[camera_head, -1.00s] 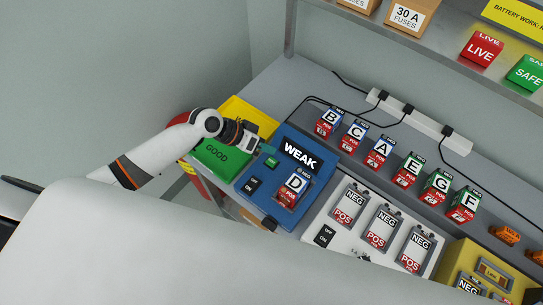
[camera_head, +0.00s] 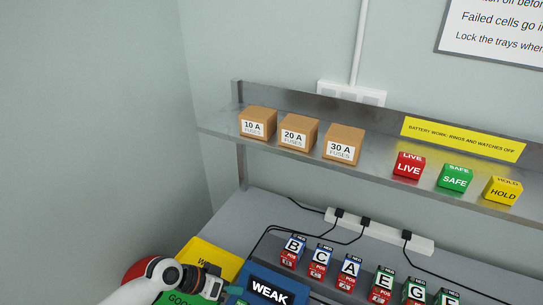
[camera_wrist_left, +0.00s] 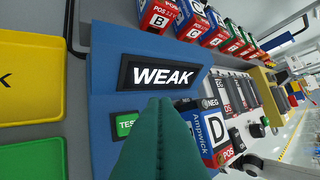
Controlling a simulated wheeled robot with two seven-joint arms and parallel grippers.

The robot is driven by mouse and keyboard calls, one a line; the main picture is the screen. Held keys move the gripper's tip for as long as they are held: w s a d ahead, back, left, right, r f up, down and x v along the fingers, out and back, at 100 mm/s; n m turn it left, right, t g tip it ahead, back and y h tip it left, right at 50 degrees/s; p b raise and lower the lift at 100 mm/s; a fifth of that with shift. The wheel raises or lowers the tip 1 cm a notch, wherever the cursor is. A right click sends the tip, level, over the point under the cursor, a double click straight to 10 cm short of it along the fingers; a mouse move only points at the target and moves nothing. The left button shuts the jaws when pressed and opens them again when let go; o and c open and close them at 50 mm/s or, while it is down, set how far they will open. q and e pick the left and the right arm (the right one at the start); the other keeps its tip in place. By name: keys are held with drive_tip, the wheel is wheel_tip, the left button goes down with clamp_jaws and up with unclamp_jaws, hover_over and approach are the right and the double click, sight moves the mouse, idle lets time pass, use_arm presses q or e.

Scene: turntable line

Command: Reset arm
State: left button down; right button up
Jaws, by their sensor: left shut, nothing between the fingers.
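My left arm comes in at the bottom left of the head view. Its gripper (camera_head: 230,292) is partly cut off by the lower edge, beside the blue tester. In the left wrist view its teal fingers (camera_wrist_left: 162,140) are pressed together and empty, in front of the blue tester (camera_wrist_left: 105,75). The tester's display (camera_wrist_left: 165,76) reads WEAK, and it also shows in the head view (camera_head: 268,290). A green TEST button (camera_wrist_left: 125,123) is partly hidden behind the fingers. Battery D (camera_wrist_left: 215,135) sits in the tester, right of the fingers. My right gripper is not in view.
Several lettered batteries (camera_head: 350,270) stand in a row behind the tester, near a white power strip (camera_head: 385,232) with cables. A yellow tray (camera_wrist_left: 30,75) and a green tray (camera_wrist_left: 35,158) lie left of the tester. A shelf (camera_head: 380,165) holds fuse boxes and coloured blocks.

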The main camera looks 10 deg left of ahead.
use_arm(q)
drive_tip(key=shift+s+d+f, duration=0.1)
drive_tip(key=shift+s+d, duration=0.15)
drive_tip(key=shift+s, duration=0.05)
drive_tip(key=shift+m+y, duration=0.3)
drive_tip(key=shift+m, duration=0.2)
drive_tip(key=s, duration=0.1)
drive_tip(key=s+d, duration=0.2)
drive_tip(key=s, duration=0.1)
drive_tip(key=shift+d+f, duration=0.15)
drive_tip(key=shift+d, duration=0.1)
drive_tip(key=s+a+r+n+y, duration=0.2)
drive_tip(key=s+a+y, duration=0.25)
drive_tip(key=s, duration=0.35)
drive_tip(key=s+a+r+n+y, duration=0.2)
drive_tip(key=s+a+r+y, duration=0.1)
drive_tip(key=s+a, duration=0.3)
wheel_tip(320, 180, down, 31)
drive_tip(key=s+d+g+b, duration=0.1)
drive_tip(key=s+d+b, duration=0.1)
drive_tip(key=b, duration=0.3)
drive_tip(key=s+a+f+g+b, duration=0.1)
drive_tip(key=s+a+f+b, duration=0.2)
drive_tip(key=s+f, duration=1.3)
wheel_tip(320, 180, down, 4)
drive_tip(key=shift+s+a+f+m+b, duration=0.1)
drive_tip(key=shift+s+a+m+b, duration=0.1)
drive_tip(key=shift+s+m+b, duration=0.15)
